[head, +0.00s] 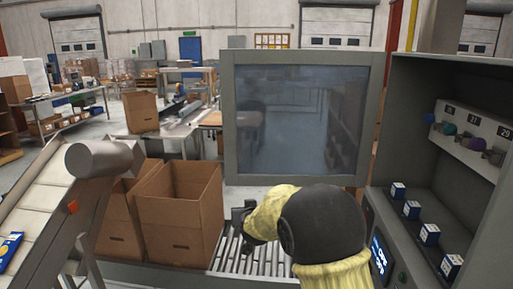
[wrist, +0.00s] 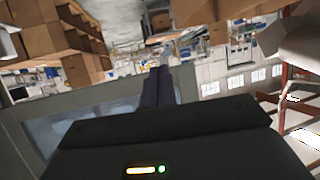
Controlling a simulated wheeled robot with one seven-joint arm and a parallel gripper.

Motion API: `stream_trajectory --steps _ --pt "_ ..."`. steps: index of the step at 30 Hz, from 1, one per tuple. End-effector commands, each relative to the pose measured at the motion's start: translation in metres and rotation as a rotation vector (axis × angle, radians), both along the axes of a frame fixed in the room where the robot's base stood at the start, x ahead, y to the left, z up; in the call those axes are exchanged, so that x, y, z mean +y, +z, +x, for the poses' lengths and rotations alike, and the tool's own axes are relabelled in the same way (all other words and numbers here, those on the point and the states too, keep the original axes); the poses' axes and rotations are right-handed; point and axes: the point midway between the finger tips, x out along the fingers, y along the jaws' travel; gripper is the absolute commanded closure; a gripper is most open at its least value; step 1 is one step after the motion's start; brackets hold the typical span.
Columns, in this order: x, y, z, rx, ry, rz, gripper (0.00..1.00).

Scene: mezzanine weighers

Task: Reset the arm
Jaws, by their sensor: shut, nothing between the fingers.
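My arm, in a yellow sleeve with a black joint, reaches up from the bottom of the head view. My gripper (wrist: 160,72) shows in the wrist view with its two dark fingers together and nothing between them. In the head view, a dark part of my gripper (head: 240,214) shows left of the arm, above the roller conveyor (head: 258,258); its fingertips are hard to make out there. The picture in the wrist view is tilted, with the cartons at its upper left.
Open cardboard boxes (head: 180,212) stand left of my arm, beside a sloping belt conveyor (head: 45,205). A grey-framed clear panel (head: 228,130) stands behind the arm. A grey cabinet (head: 405,120) at right holds several small blue-and-white boxes (head: 412,210) and coloured knobs (head: 449,129).

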Motion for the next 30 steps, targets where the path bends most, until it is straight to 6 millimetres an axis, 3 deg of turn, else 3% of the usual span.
stream_trajectory --steps 1,3,9,15,18,22,30 --pt "-0.024 -0.005 -0.020 0.072 -0.005 -0.005 1.00" --pt "-0.051 -0.018 -0.051 0.184 -0.007 -0.015 1.00" --pt "-0.117 -0.051 -0.150 0.476 -0.039 -0.038 1.00" --pt "-0.169 -0.077 -0.259 0.745 -0.098 -0.059 1.00" --pt "-0.185 -0.086 -0.304 0.850 -0.126 -0.069 1.00" --pt "-0.193 -0.091 -0.336 0.922 -0.143 -0.079 1.00" --pt "-0.194 -0.092 -0.340 0.934 -0.145 -0.080 1.00"
